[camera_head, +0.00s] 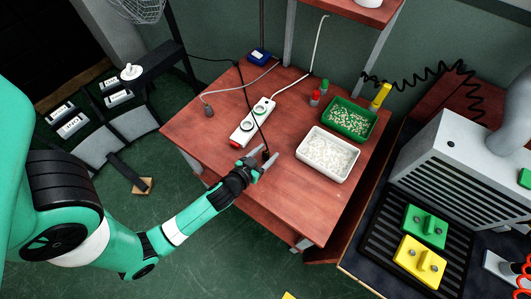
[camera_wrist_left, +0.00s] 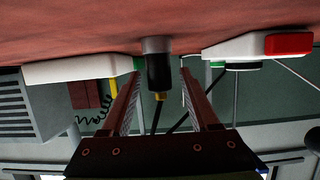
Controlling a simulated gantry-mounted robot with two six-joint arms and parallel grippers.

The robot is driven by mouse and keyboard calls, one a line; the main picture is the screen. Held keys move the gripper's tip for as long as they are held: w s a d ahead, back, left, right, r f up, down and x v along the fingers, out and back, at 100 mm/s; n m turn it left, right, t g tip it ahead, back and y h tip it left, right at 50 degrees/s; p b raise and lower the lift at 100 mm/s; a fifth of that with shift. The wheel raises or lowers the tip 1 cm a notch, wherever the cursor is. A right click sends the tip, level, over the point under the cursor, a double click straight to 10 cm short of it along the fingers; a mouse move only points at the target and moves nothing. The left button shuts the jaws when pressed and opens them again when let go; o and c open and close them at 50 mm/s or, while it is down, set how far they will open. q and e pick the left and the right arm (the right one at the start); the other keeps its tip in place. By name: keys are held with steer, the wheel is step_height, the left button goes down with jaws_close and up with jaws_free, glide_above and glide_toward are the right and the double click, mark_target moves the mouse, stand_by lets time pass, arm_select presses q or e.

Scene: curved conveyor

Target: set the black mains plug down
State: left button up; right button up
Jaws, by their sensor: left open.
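The black mains plug (camera_wrist_left: 158,72) is between the two spread fingers of my left gripper (camera_wrist_left: 160,85) in the left wrist view. Its grey end is at the red-brown table surface, and I see a gap on each side of its body. In the head view the plug (camera_head: 265,155) is a small dark shape at the fingertips of my left gripper (camera_head: 266,163), near the table's front edge. A black cable runs from it towards the power strip (camera_head: 246,131). My right gripper is not in view.
The white power strip with a red switch lies just behind the gripper. A white tray (camera_head: 345,176) and a green tray (camera_head: 368,129) of small pieces stand to the right. A grey plug (camera_head: 208,111) lies at the left. Table (camera_head: 310,218) wood is bare at the front.

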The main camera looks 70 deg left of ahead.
arm_select(q)
steer(key=shift+r, duration=0.2)
steer(key=shift+s+d+r, duration=0.1)
steer(key=shift+s+d, duration=0.05)
steer(key=shift+s, duration=0.05)
steer(key=v, duration=1)
steer(key=shift+s+d, duration=0.25)
steer(key=shift+s+d+r, duration=0.15)
steer(key=shift+s+r, duration=0.05)
steer(key=shift+s, duration=0.15)
